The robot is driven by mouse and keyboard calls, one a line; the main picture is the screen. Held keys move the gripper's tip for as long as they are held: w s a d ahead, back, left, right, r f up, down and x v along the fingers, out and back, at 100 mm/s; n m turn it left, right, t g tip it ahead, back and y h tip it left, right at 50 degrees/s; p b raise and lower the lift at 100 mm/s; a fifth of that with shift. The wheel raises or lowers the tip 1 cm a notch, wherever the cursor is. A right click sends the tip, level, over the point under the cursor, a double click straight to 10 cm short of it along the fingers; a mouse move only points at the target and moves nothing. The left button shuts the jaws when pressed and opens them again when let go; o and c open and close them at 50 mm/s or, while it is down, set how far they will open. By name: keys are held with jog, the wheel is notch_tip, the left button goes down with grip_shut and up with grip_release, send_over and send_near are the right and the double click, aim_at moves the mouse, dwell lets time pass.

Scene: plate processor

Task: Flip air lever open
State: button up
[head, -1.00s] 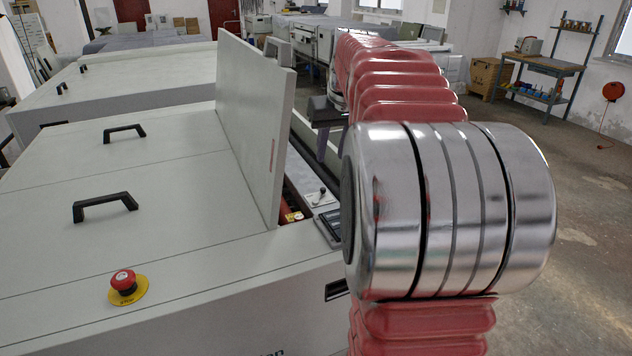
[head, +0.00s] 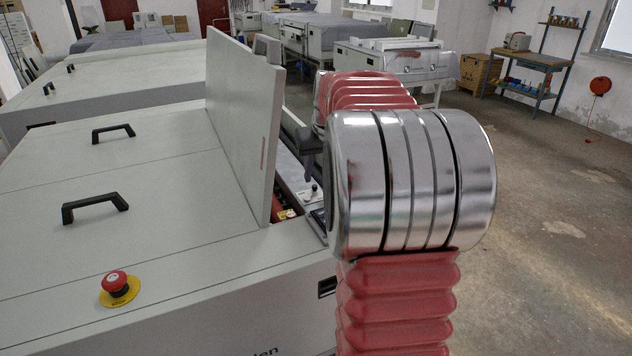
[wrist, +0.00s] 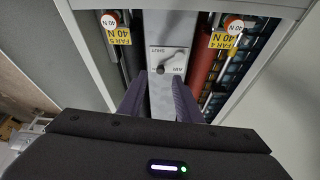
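The air lever (wrist: 163,70) is a small dark knob on a light grey plate (wrist: 172,53) lettered AIR and SHUT, in the upper middle of the wrist view. In the head view the lever (head: 314,188) shows small inside the machine opening, beside the raised lid. My gripper (wrist: 158,84) is open, its two dark purple fingers spread either side of the lever's line in the wrist view. Nothing is between the fingers except the view of the plate. In the head view my gripper (head: 308,142) hangs above the plate, partly hidden by my arm. Contact with the lever cannot be told.
The raised lid (head: 245,125) stands left of my gripper. A red roller (wrist: 207,62) and yellow FAR labels (wrist: 224,41) flank the plate. A red stop button (head: 116,283) sits on the machine's top cover (head: 150,225). Open floor lies to the right.

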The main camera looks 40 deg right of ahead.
aim_at(315, 185)
jog(key=shift+x, duration=2.25)
jog(key=shift+c, duration=0.5)
grip_shut()
